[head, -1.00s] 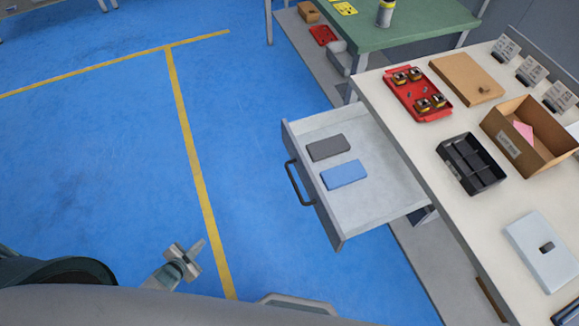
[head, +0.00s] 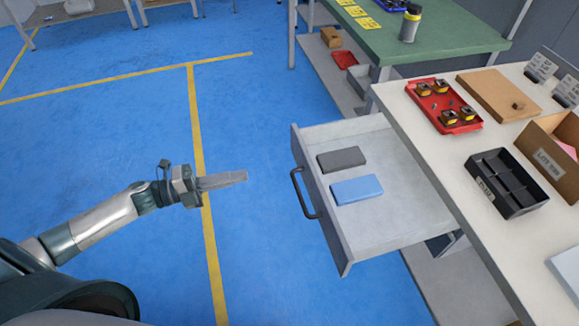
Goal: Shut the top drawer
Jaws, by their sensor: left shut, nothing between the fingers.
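The top drawer (head: 394,230) stands pulled out to the left from under the white worktop. Its grey front panel (head: 327,222) carries a dark bar handle (head: 303,195) facing left. A dark grey block (head: 341,159) and a blue block (head: 357,190) lie inside it. My left gripper (head: 243,177) is shut and empty. It points right at the handle, with a gap of blue floor between its tips and the handle. My right gripper is not in view.
The white worktop (head: 437,148) holds a red tray (head: 425,112), a black divided bin (head: 520,202), a brown board (head: 486,84) and a cardboard box (head: 532,135). A green table (head: 455,38) stands behind. The floor left of the drawer is clear.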

